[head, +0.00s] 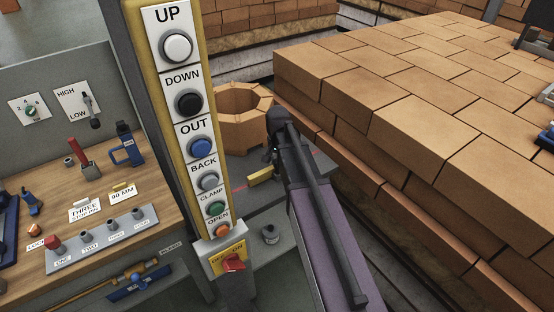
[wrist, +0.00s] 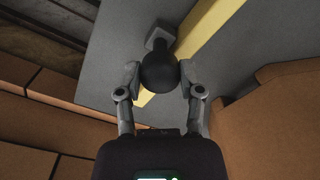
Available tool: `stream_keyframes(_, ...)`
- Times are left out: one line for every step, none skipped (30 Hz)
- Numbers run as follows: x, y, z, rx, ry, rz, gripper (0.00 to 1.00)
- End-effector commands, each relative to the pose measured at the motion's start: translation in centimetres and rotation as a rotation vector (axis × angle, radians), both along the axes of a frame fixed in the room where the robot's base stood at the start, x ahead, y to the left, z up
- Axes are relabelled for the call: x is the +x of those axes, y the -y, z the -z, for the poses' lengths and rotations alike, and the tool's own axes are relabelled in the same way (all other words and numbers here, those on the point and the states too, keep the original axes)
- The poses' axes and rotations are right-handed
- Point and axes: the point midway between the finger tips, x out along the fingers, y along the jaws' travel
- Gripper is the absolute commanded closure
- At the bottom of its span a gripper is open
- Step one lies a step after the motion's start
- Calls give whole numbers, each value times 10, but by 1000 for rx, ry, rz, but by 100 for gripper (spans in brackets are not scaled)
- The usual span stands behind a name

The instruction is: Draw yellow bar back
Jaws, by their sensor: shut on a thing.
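A yellow bar (head: 264,175) lies on a grey surface beyond the button post in the head view. In the wrist view the yellow bar (wrist: 207,26) runs diagonally from upper right down behind a round black knob (wrist: 159,73). The knob sits on a short stem from a grey block (wrist: 161,34) beside the bar. My gripper (wrist: 159,80) has its two fingers on either side of the knob and is shut on it. In the head view my gripper (head: 276,135) is partly hidden by my arm, and the knob cannot be made out.
A hollow brick-coloured ring (head: 241,112) stands just behind the bar. A large brick stack (head: 420,95) rises close on the right. The button post (head: 190,120) stands at left, beside a wooden workbench (head: 110,190) with switches and tools. The grey surface (wrist: 113,40) beside the bar is bare.

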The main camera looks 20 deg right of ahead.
Motion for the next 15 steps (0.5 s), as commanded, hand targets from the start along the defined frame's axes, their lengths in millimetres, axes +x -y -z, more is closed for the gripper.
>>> stream_keyframes(-5, 1, 1, -3, -12, 1, 100)
stream_keyframes(-6, 1, 1, -3, -12, 1, 45)
stream_keyframes(-6, 1, 1, -3, -12, 1, 37)
stream_keyframes(-6, 1, 1, -3, -12, 1, 37)
stream_keyframes(-6, 1, 1, -3, -12, 1, 37)
stream_keyframes(-5, 1, 1, -3, -11, 1, 37)
stream_keyframes(-5, 1, 1, -2, -10, 1, 37)
stream_keyframes(-5, 1, 1, -2, -10, 1, 37)
stream_keyframes(-4, 1, 1, -3, -10, 1, 37)
stream_keyframes(-4, 1, 1, -2, -9, 1, 37)
stream_keyframes(-4, 1, 1, -2, -9, 1, 37)
stream_keyframes(-4, 1, 1, -3, -8, 1, 37)
stream_keyframes(-4, 1, 1, -2, -8, 1, 37)
stream_keyframes(-4, 1, 0, -2, -8, 1, 37)
stream_keyframes(-3, 1, 0, -2, -8, 1, 37)
